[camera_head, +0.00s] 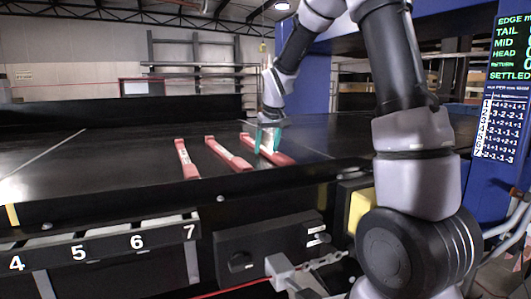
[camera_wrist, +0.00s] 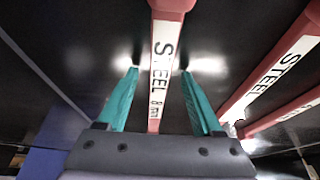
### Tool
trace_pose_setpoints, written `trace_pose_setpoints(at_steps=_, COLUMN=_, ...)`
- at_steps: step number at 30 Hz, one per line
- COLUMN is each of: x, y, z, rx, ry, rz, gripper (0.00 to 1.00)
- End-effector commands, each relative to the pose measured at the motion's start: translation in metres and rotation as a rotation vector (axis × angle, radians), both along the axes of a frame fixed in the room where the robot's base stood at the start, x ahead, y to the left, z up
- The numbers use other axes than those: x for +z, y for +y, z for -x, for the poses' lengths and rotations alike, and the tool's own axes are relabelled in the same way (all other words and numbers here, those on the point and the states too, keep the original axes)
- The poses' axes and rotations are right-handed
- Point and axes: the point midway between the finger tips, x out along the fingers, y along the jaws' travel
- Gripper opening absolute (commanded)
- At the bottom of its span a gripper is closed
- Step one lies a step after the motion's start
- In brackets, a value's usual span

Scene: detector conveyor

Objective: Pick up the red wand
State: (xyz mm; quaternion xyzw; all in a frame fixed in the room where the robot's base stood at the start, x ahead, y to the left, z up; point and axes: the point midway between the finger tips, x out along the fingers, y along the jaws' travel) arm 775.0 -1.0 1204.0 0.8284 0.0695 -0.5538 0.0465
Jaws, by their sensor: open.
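Three red wands with white labels lie side by side on the black conveyor belt. The left wand (camera_head: 186,158) and the middle wand (camera_head: 228,153) lie apart from my gripper. The right wand (camera_head: 282,158) is under my gripper (camera_head: 266,146), which points down with its teal fingers open. In the wrist view my gripper (camera_wrist: 159,74) has one finger on each side of a wand (camera_wrist: 162,50) labelled "STEEL". Gaps show between this wand and both fingers. Its near end is hidden by the gripper body. Two other wands (camera_wrist: 275,75) (camera_wrist: 285,118) show at the right.
The conveyor belt (camera_head: 90,150) is bare to the left of the wands. Numbered slots (camera_head: 105,249) and a dark control box (camera_head: 262,250) with a knob line the front. A blue frame (camera_head: 345,95) stands behind my arm, and a display panel (camera_head: 507,90) is at the right.

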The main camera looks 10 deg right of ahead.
Motion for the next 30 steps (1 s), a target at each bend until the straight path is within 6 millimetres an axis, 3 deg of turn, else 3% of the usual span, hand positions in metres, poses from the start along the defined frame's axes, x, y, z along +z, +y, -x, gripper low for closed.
trace_pose_setpoints(at_steps=6, x=-0.001, y=0.000, z=0.000, rx=0.000, ry=0.000, rz=0.000, gripper=0.68)
trace_pose_setpoints(at_steps=11, x=-0.001, y=0.000, z=0.000, rx=0.000, ry=0.000, rz=0.000, gripper=0.06)
trace_pose_setpoints(at_steps=12, x=0.000, y=0.000, z=0.000, rx=0.000, ry=0.000, rz=0.000, gripper=0.00)
trace_pose_setpoints(at_steps=23, x=0.002, y=0.000, z=-0.001, rx=0.000, ry=-0.002, rz=0.000, gripper=0.00)
trace_pose_setpoints(at_steps=30, x=0.024, y=0.000, z=-0.001, rx=-0.001, ry=-0.004, rz=-0.001, gripper=0.00)
